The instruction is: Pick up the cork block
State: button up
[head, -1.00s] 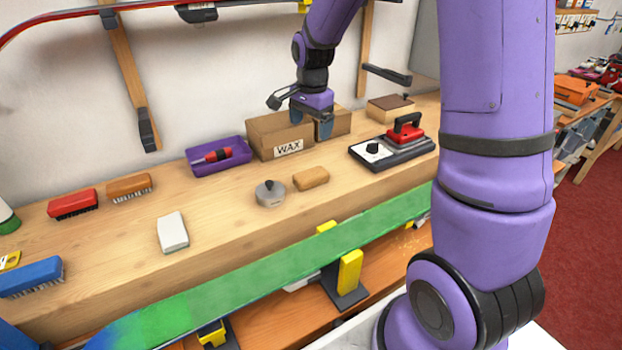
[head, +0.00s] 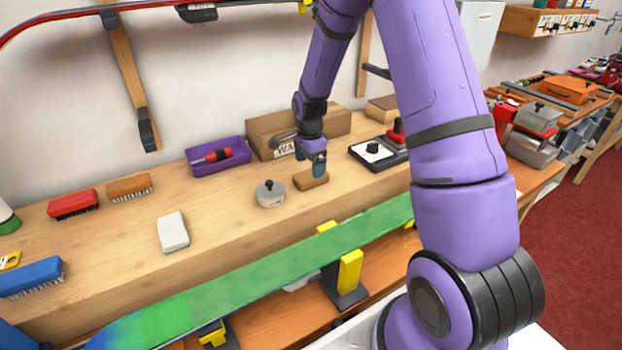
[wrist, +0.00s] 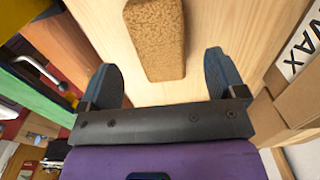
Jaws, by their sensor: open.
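The cork block (head: 308,181) is a small tan-brown block lying on the wooden bench, beside a round grey lidded tin. In the wrist view the cork block (wrist: 157,38) lies ahead of the jaws, between the lines of the two fingers, with its near end close to the fingertip level. My gripper (head: 319,168) is above and beside the block in the head view and hides part of it. In the wrist view my gripper (wrist: 165,80) is open, with blue-grey fingers apart and nothing between them.
The grey tin (head: 270,194) stands just left of the block. Behind are the cardboard WAX box (head: 268,131) and a purple tray (head: 236,165) with a red-handled tool. A green ski (head: 250,260) runs along the front.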

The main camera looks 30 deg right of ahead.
jog(key=f, duration=0.5)
jog(key=shift+d, duration=0.2)
jog(key=c, duration=1.1)
notch_tip(320, 180, up, 10)
